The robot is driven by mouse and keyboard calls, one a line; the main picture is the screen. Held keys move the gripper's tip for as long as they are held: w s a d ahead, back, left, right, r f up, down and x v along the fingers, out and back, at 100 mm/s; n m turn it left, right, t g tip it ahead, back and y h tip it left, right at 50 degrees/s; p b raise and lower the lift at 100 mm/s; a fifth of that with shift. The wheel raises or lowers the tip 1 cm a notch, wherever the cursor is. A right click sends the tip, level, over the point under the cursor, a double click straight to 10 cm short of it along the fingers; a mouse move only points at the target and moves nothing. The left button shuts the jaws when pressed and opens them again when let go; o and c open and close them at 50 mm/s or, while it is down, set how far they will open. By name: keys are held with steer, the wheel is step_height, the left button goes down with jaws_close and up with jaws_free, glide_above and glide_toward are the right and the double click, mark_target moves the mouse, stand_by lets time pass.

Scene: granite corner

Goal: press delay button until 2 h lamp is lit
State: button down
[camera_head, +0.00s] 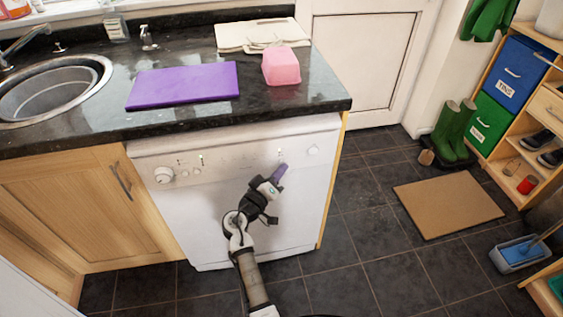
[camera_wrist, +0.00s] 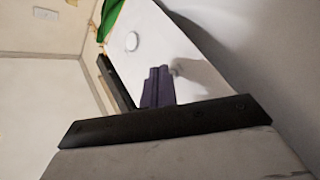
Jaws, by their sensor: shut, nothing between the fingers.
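The white appliance (camera_head: 230,190) stands under the dark counter, with its control panel (camera_head: 225,158) along the top front. The labels are too small to read, so I cannot tell which are the delay button and the 2 h lamp. My gripper (camera_head: 280,171) is shut and empty, its purple fingers in front of the panel's right part. In the wrist view the shut fingers (camera_wrist: 158,86) are near the white panel; contact cannot be told.
The counter (camera_head: 310,95) overhangs just above the panel and holds a purple board (camera_head: 183,84) and a pink block (camera_head: 281,66). A wooden cupboard (camera_head: 95,205) adjoins on the left. The tiled floor to the right is clear up to a brown mat (camera_head: 448,206).

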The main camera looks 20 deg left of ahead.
steer(key=shift+s+d, duration=0.15)
steer(key=shift+s, duration=0.05)
steer(key=s+d, duration=0.2)
steer(key=s, duration=0.2)
steer(key=shift+s+d, duration=0.1)
steer(key=shift+d, duration=0.3)
stand_by(0.8)
